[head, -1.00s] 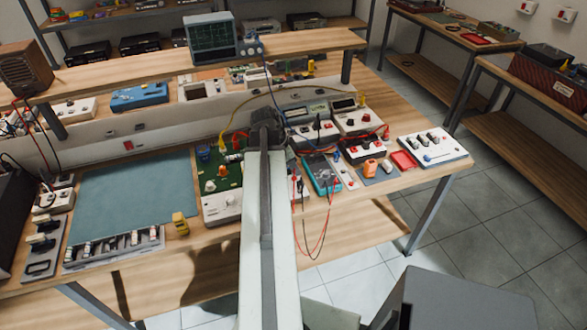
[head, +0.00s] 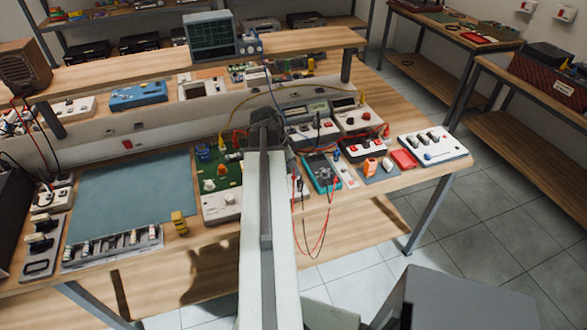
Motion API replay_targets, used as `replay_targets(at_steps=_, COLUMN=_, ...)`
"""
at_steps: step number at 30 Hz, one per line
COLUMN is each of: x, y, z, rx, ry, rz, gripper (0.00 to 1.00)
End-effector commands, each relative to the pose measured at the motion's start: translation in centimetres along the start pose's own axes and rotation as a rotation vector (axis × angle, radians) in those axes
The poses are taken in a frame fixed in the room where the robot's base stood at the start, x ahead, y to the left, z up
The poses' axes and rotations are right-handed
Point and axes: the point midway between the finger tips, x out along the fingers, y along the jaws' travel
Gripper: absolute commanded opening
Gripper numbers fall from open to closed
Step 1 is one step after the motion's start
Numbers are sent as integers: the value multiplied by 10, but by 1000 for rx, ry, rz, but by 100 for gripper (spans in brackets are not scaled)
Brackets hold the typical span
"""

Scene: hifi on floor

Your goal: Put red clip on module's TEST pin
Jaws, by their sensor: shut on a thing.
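My arm reaches over the bench. My gripper (head: 266,130) is at its far end, above the right edge of the green circuit module. Its fingertips are mostly hidden behind my wrist. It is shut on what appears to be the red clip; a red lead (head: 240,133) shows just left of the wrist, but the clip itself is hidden. The module (head: 222,200) is a green board with a white front panel and knobs. Its pin labels are too small to read, so I cannot tell the TEST pin or whether the clip touches it.
A yellow clip (head: 222,140) on a yellow lead stands behind the module. A teal multimeter (head: 322,172) with hanging red and black leads lies to the right. A blue-green mat (head: 133,195) is clear at left. Meter boxes (head: 310,125) stand behind right.

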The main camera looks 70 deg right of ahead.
Motion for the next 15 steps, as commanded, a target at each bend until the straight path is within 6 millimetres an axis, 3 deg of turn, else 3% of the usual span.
replay_targets(at_steps=15, x=3, y=0, z=2, rx=-1, ry=0, rz=-1, gripper=0)
